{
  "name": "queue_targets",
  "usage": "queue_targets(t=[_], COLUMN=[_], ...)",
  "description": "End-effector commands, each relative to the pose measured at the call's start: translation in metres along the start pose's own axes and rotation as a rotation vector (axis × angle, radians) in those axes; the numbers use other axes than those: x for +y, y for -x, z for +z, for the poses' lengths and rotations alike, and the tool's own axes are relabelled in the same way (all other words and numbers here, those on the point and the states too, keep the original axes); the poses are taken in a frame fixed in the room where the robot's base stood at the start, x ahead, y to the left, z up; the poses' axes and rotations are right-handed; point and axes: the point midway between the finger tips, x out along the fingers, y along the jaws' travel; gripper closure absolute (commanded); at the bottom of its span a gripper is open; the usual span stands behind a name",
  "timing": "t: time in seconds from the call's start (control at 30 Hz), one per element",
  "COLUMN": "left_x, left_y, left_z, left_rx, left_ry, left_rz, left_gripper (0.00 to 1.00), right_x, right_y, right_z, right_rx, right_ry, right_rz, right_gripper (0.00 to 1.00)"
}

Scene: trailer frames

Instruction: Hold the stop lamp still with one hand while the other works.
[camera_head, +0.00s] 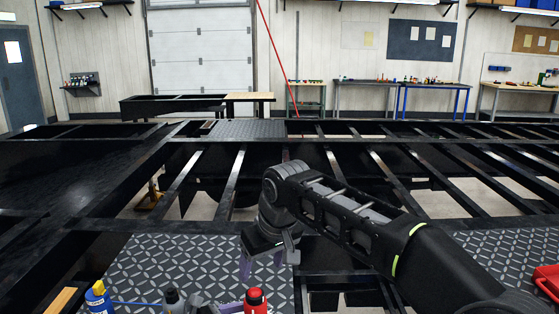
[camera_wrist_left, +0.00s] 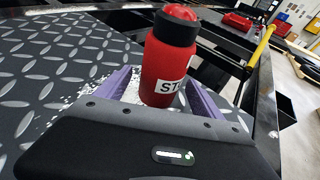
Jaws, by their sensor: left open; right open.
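The stop lamp (camera_wrist_left: 172,62) is a red cylinder with a black collar, a red domed top and a white label reading "ST". It stands upright on the diamond-plate deck; in the head view its red top shows at the bottom edge (camera_head: 255,299). My left gripper (camera_wrist_left: 158,80) is open, with its purple fingers on either side of the lamp's lower part; I cannot tell whether they touch it. My right gripper (camera_head: 266,258) is open and empty above the plate, beyond the lamp in the head view. Its fingers point down.
A blue bottle with a yellow cap (camera_head: 97,299) stands at the plate's left front. A dark-topped item (camera_head: 171,299) is near the lamp. A red object (camera_head: 547,281) lies at the right edge. Black trailer beams (camera_head: 231,182) with open gaps extend behind the plate (camera_head: 165,262).

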Motion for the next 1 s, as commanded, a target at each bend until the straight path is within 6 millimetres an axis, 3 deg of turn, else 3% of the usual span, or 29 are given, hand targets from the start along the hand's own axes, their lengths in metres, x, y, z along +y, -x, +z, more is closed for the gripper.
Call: queue_targets(t=[0.6,1.0], left_x=[0.001,0.000], left_y=[0.106,0.115], left_z=[-0.001,0.000], left_rx=[0.003,0.000], left_ry=[0.000,0.000], left_rz=[0.004,0.001], left_gripper=[0.23,0.23], right_x=[0.000,0.000], right_y=[0.000,0.000], right_z=[0.000,0.000], right_rx=[0.000,0.000], right_ry=[0.000,0.000], right_rz=[0.000,0.000], right_gripper=[0.33,0.33])
